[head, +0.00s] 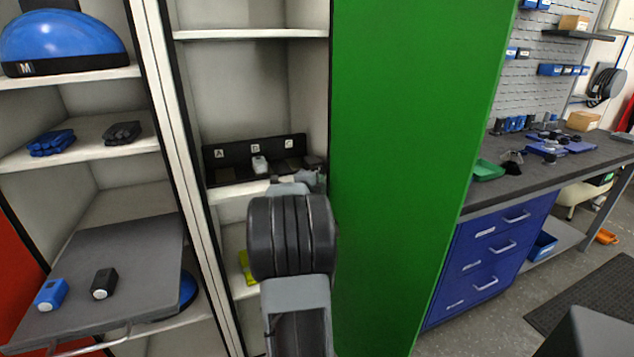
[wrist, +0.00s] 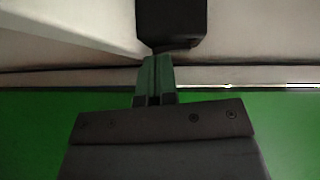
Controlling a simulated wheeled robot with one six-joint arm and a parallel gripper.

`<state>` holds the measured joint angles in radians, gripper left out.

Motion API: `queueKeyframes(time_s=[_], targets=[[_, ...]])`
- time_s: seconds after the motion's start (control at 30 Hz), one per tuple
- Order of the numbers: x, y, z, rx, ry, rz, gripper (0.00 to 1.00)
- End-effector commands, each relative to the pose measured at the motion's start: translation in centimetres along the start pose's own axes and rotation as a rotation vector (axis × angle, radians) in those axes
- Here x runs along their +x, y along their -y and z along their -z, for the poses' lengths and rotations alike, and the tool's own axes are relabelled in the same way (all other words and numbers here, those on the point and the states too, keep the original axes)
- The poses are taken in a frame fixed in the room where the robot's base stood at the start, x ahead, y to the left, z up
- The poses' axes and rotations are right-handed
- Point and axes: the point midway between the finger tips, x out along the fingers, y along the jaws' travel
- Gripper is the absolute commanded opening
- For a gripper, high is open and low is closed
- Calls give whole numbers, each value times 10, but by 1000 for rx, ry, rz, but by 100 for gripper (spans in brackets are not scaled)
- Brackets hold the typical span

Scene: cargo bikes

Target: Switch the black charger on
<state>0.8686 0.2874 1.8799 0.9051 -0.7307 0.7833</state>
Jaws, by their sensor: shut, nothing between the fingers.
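A black charging rack (head: 240,149) with lettered labels stands on a shelf of the open cabinet in the head view. A small dark block (head: 313,161) shows at its right end. My gripper (head: 312,176) is in front of that end, partly hidden behind my own wrist. In the wrist view my gripper (wrist: 155,62) is shut and empty, its tips at the lower edge of a black block (wrist: 170,22). I cannot tell whether they touch. I cannot tell if this block is the black charger or part of it. No switch can be made out.
A white piece (head: 260,164) stands in the rack's middle. The green cabinet side (head: 410,150) is close on the right. A blue block (head: 51,294) and a black block (head: 103,283) are on a grey board (head: 120,255) at left. A workbench (head: 530,170) stands far right.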

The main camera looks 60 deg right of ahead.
Motion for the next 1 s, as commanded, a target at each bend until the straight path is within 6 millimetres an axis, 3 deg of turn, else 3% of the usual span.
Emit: queueKeyframes(time_s=[0.17, 0.3, 0.37, 0.63, 0.87, 1.0], targets=[[6, -14, -6, 54, 0, 57, 0], [8, -14, -8, 103, 1, 107, 0], [7, -3, -7, 98, 1, 101, 0], [4, -5, -5, 97, 2, 101, 0], [-24, -14, 8, 102, 7, 107, 0], [-54, -13, 8, 101, 11, 104, 0]])
